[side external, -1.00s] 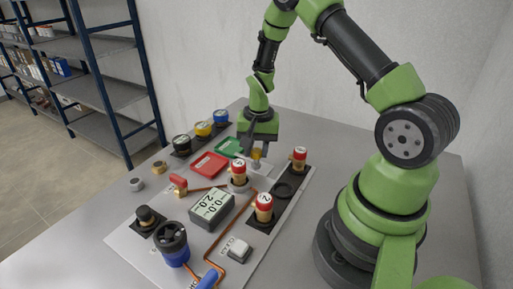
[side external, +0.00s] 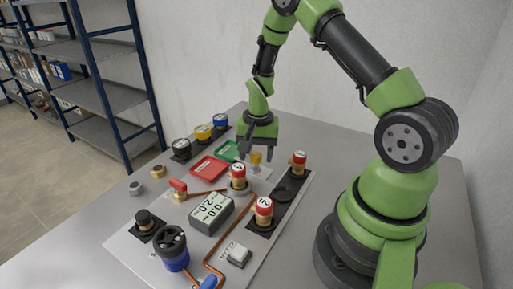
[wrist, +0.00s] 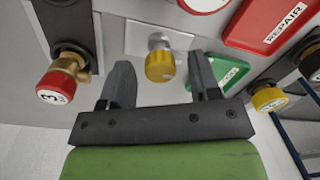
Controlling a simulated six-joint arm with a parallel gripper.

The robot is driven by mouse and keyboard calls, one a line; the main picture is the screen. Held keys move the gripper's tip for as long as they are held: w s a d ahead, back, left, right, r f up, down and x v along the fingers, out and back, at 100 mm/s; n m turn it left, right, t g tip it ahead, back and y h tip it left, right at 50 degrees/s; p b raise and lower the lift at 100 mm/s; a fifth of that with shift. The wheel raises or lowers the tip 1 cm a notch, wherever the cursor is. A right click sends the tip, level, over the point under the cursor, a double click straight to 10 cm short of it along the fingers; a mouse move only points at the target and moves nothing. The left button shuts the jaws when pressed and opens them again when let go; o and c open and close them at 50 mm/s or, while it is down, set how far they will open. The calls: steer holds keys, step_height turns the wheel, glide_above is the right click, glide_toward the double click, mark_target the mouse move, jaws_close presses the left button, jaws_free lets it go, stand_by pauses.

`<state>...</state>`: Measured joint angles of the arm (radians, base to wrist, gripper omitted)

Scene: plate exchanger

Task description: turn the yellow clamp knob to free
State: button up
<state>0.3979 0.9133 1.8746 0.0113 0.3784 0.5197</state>
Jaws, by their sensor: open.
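The yellow clamp knob (wrist: 160,66) sits on a grey stem on a pale plate, near the top middle of the wrist view. My gripper (side external: 258,152) points down over the panel. In the wrist view my gripper (wrist: 162,80) is open, with one dark finger on each side of the knob in the picture. Nothing is held. A gap shows between the knob and each finger; I cannot tell the height of the fingers relative to it.
A red-capped valve marked 3 (wrist: 58,82) stands left of the knob in the wrist view. A green tray (wrist: 221,72) and a red REPAIR tray (wrist: 275,25) lie to the right. Another yellow knob (wrist: 268,98) stands further right. A grey display (side external: 211,213) sits mid-panel.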

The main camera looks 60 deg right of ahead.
mark_target(258, 154)
step_height(258, 154, up, 10)
steer(key=shift+s, duration=0.2)
steer(key=shift+d, duration=0.1)
steer(key=s+a+r+n+t, duration=0.35)
steer(key=a+r, duration=0.45)
steer(key=r, duration=0.5)
steer(key=s+a+r+n+t+y, duration=0.1)
steer(key=s+a+r+n, duration=0.1)
steer(key=s, duration=0.3)
steer(key=s+a+r+n+t, duration=0.2)
steer(key=s+a+n, duration=0.1)
steer(key=s, duration=0.3)
steer(key=shift+a+y, duration=0.4)
steer(key=shift+a, duration=0.45)
